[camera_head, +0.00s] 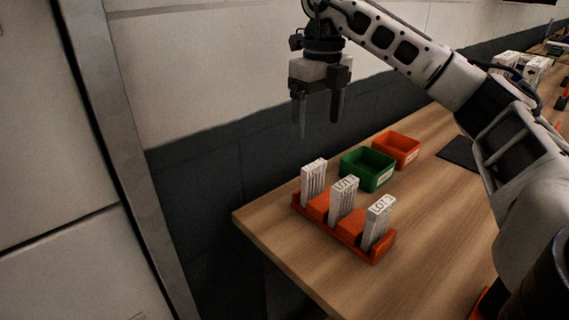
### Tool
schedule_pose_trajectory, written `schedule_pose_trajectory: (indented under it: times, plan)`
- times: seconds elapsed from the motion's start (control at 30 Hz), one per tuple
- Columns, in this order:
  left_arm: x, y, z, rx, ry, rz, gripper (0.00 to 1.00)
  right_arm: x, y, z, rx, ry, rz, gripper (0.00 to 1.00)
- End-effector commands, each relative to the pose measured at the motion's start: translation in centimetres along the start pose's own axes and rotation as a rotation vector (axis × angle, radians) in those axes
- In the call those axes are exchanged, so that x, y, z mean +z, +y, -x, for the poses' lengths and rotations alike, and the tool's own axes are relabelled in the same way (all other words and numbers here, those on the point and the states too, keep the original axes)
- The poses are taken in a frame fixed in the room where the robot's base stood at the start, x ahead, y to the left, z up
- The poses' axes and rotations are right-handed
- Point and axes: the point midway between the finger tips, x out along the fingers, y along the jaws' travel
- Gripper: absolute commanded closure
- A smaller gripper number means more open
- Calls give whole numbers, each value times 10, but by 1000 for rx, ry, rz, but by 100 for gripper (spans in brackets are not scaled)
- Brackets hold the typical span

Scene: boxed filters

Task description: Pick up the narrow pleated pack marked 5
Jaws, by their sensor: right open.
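Three narrow white packs stand upright in an orange rack (338,236) near the table's left end: a left pack (313,183), a middle pack (343,199) and a right pack (379,221). Each has dark print or lines on its face. The print is too small to tell which one is marked 5. My right gripper (319,117) is open and empty, with its fingers pointing down. In the picture it hangs above the left pack, clear of all the packs. My left gripper is not in view.
A green bin (367,175) and an orange bin (397,149) stand behind the rack on the wooden table (420,225). A dark flat pad (459,152) lies to their right. White boxes (522,66) stand at the far end. The wall is behind the table.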

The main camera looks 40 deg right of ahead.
Motion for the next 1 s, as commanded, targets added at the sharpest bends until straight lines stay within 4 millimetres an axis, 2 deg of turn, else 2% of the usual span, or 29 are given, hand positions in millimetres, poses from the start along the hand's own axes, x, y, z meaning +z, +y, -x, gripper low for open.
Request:
schedule_pose_trajectory:
  times: [0.07, 0.2, 0.27, 0.47, 0.5, 0.77, 1.0]
  plan:
    - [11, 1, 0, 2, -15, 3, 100, -2, -4, -6, -9, 4, -9, 20]
    - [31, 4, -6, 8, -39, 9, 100, -2, -4, -35, -9, 8, -10, 20]
    - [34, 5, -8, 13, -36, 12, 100, -2, -4, -49, -8, 9, -8, 20]
    - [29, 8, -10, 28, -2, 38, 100, -2, -4, -87, -8, 7, -8, 20]
    - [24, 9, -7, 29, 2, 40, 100, -2, -4, -89, -8, 5, -9, 20]
    - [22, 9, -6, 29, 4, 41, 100, 0, -4, -108, -8, 3, -8, 20]
    - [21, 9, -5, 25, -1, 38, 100, 6, -5, -142, -8, 5, -9, 20]
